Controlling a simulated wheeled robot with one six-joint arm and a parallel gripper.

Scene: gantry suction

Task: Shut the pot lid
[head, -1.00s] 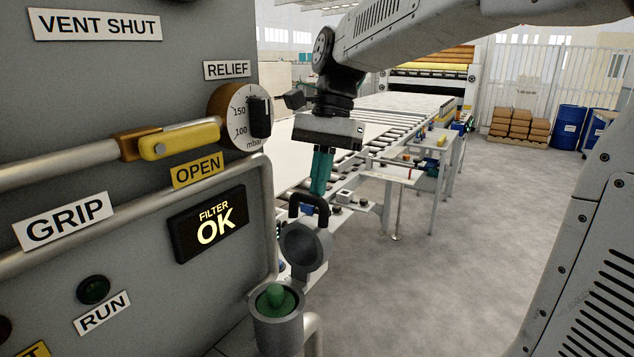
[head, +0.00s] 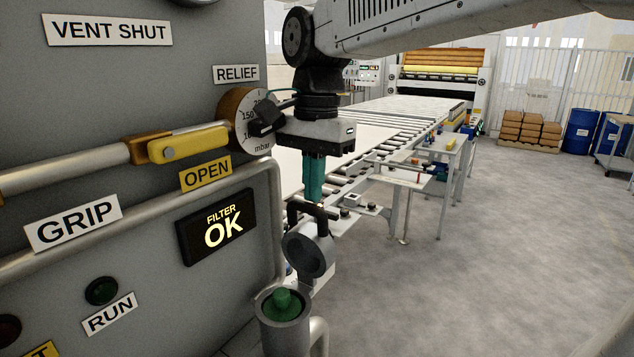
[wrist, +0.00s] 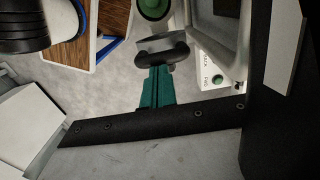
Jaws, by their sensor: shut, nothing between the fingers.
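The pot (head: 284,338) is a grey cylinder at the lower middle of the head view, its mouth uncovered and a green filter-like piece (head: 282,298) inside. Its round grey lid (head: 309,256) stands tipped up behind the mouth, inner face showing. A black bar handle (head: 294,213) sits at the lid's top. My gripper (head: 314,199) is shut and empty, teal fingers pointing down at the handle from behind it. In the wrist view the fingertips (wrist: 158,68) meet the black handle (wrist: 160,56) at the lid (wrist: 155,42); I cannot tell whether they press on it.
A grey panel (head: 140,215) with signs, a pressure gauge (head: 248,118), a yellow-handled lever (head: 188,145) and a pipe stands close on the left. A roller conveyor (head: 380,150) runs behind the gripper.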

